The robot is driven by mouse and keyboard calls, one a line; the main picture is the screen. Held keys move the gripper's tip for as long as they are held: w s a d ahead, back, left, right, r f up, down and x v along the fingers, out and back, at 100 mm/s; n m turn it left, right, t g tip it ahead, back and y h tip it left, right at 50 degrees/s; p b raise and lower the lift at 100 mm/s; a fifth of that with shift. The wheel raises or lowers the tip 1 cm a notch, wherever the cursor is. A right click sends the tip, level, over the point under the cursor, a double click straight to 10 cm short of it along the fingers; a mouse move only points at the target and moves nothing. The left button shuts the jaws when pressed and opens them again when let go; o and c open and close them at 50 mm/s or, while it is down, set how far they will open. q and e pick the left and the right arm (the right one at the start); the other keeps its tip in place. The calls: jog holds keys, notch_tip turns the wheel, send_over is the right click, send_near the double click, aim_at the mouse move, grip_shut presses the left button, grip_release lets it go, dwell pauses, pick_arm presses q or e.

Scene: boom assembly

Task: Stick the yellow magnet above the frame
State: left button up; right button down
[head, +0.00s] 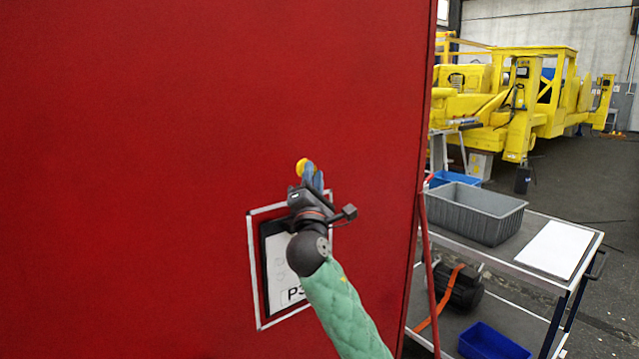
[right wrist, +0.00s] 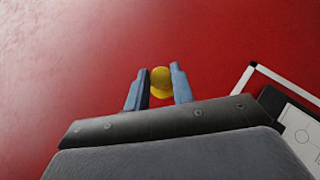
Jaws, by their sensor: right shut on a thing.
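The yellow magnet (head: 301,167) is a small round piece at the red panel (head: 150,150), just above the white-bordered frame (head: 256,270). My right gripper (head: 312,178) is shut on the magnet. In the right wrist view the magnet (right wrist: 160,82) sits between the two blue fingertips, in front of the red surface. I cannot tell whether the magnet touches the panel. The frame holds a dark board with a white sheet, partly hidden behind my right arm; its corner (right wrist: 262,72) shows at the right of the right wrist view. My left gripper is out of view.
A cart (head: 540,215) to the right of the panel carries a grey bin (head: 475,212) and a white sheet (head: 553,248). A blue bin (head: 490,342) and a dark object with an orange strap (head: 440,300) are on its lower shelf. Yellow machinery (head: 530,90) stands behind.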

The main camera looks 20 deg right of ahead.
aim_at(300, 171)
jog(key=w, duration=0.1)
jog(key=w+a, duration=0.1)
jog(key=w, duration=0.1)
jog(key=shift+f+b, duration=0.1)
jog(key=shift+b, duration=0.25)
jog(key=shift+w+a, duration=0.1)
jog(key=shift+w, duration=0.1)
jog(key=shift+w+a, duration=0.2)
jog(key=shift+w, duration=0.45)
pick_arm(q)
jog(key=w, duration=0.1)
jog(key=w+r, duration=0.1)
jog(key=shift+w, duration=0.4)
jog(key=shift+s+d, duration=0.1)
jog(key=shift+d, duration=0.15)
